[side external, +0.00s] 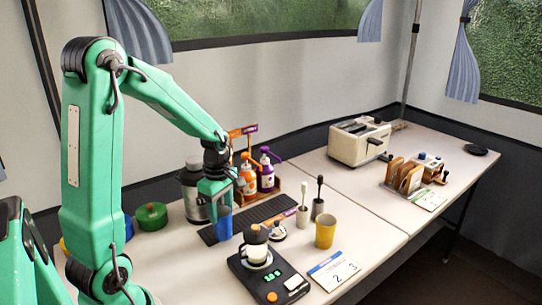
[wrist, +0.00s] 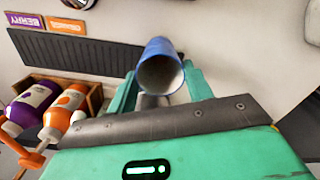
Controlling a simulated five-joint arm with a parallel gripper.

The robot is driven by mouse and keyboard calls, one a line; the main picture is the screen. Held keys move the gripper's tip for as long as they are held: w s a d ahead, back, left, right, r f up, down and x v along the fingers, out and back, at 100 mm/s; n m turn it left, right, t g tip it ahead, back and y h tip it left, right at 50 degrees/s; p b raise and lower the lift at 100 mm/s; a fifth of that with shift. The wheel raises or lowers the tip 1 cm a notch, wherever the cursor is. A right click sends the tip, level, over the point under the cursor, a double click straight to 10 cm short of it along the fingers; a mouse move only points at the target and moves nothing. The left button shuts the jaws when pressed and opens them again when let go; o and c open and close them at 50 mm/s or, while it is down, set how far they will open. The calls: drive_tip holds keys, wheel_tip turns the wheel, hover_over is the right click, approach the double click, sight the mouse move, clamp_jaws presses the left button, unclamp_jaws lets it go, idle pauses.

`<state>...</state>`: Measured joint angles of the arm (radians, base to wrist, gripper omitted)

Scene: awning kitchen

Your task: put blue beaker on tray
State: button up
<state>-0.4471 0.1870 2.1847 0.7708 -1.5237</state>
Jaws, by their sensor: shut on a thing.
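The blue beaker (side external: 224,229) is between the fingers of my gripper (side external: 216,199), which is shut on it. In the wrist view the beaker (wrist: 158,48) shows its open mouth toward the camera, with my gripper's fingers (wrist: 161,88) on either side. A long black ribbed strip, apparently the tray (side external: 262,212), lies on the table beside and behind the beaker. In the wrist view the tray (wrist: 75,52) runs to the left, its right end close to the beaker. I cannot tell whether the beaker touches the surface.
A rack with orange and purple bottles (side external: 266,177) stands behind the tray. A black scale with a cup (side external: 258,254), a yellow cup (side external: 325,231) and two brush holders (side external: 302,217) are to the right. A green round container (side external: 151,216) is at left.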

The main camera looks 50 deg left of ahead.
drive_tip(key=shift+a, duration=0.1)
drive_tip(key=a, duration=0.2)
drive_tip(key=a+f, duration=0.1)
drive_tip(key=shift+a+f, duration=0.1)
drive_tip(key=shift+a, duration=0.3)
drive_tip(key=shift+f, duration=0.25)
